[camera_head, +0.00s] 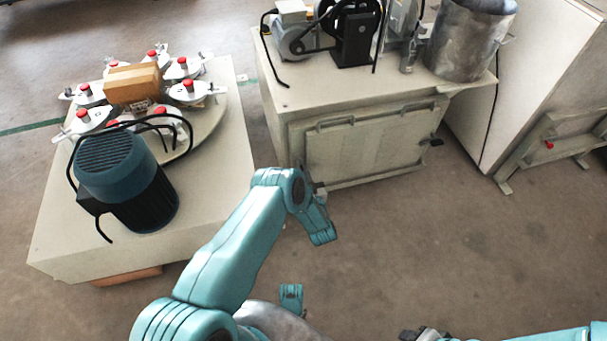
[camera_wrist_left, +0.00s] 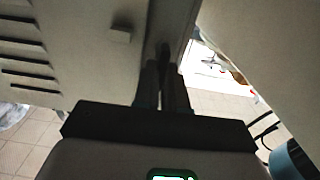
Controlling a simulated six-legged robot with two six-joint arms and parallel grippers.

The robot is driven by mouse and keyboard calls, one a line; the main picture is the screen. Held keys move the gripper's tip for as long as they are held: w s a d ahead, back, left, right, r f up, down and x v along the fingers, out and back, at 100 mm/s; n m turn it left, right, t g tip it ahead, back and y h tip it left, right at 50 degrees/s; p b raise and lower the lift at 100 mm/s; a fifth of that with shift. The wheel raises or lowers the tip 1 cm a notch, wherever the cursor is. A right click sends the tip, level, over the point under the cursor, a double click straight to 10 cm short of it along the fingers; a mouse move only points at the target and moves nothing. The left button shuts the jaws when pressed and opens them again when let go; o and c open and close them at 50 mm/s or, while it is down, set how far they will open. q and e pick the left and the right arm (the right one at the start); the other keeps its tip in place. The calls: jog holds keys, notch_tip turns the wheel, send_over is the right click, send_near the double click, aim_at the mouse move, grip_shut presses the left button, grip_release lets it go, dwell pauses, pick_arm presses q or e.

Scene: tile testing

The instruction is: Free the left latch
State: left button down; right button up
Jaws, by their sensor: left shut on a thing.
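The front panel (camera_head: 365,145) of the light cabinet has a dark right latch (camera_head: 436,142) at its right edge. My left gripper (camera_head: 318,189) is at the panel's lower left edge, and my teal wrist covers much of that spot. In the left wrist view, the two dark fingers (camera_wrist_left: 163,86) are close together on the left latch (camera_wrist_left: 165,48), a small dark piece beside the panel edge. The latch is mostly hidden between the fingers. My right gripper (camera_head: 425,334) shows only partly at the bottom edge, and its jaws cannot be made out.
A motor and a metal pot (camera_head: 468,42) stand on the cabinet. A low table (camera_head: 225,165) on the left carries a blue motor (camera_head: 125,180) and a cardboard box (camera_head: 132,83) among red-knobbed parts. The floor (camera_head: 430,240) before the cabinet is clear.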

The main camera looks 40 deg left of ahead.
pick_arm(q)
jog(key=c, duration=1.2)
grip_release()
jog(key=p+v, duration=0.5)
jog(key=v, duration=1.1)
jog(key=shift+s, duration=0.15)
pick_arm(e)
jog(key=shift+g, duration=0.4)
jog(key=r, duration=0.1)
jog(key=s+r, duration=0.1)
jog(key=r, duration=0.1)
jog(key=s+a+r, duration=0.1)
jog(key=r, duration=0.1)
pick_arm(q)
jog(key=shift+d, duration=0.1)
